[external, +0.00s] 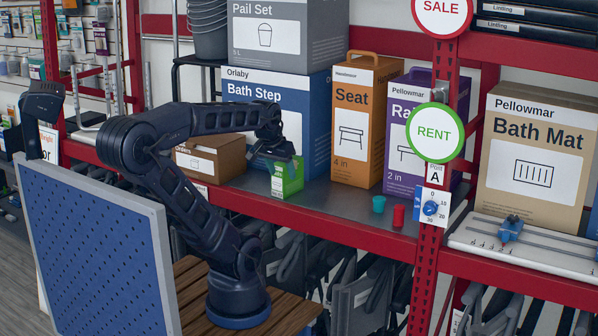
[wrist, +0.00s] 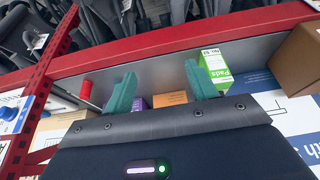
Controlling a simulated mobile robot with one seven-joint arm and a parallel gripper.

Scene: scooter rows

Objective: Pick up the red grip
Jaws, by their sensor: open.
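The red grip (external: 398,215) is a small upright red cylinder near the front edge of the grey shelf, just left of the red post. It also shows in the wrist view (wrist: 86,89), to the left of my left finger. A similar teal grip (external: 379,204) stands beside it on the left; I cannot make it out in the wrist view. My gripper (wrist: 160,70) is open, its two teal fingers apart with nothing between them. In the external view my gripper (external: 277,148) is over the shelf by the green box, well left of the red grip.
The green box (external: 288,178) stands close to my gripper and beside the right finger in the wrist view (wrist: 212,66). Large boxes, including the orange Seat box (external: 352,125), line the shelf's back. The red post (external: 428,270) rises right of the grips. Bare shelf (external: 330,200) lies between.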

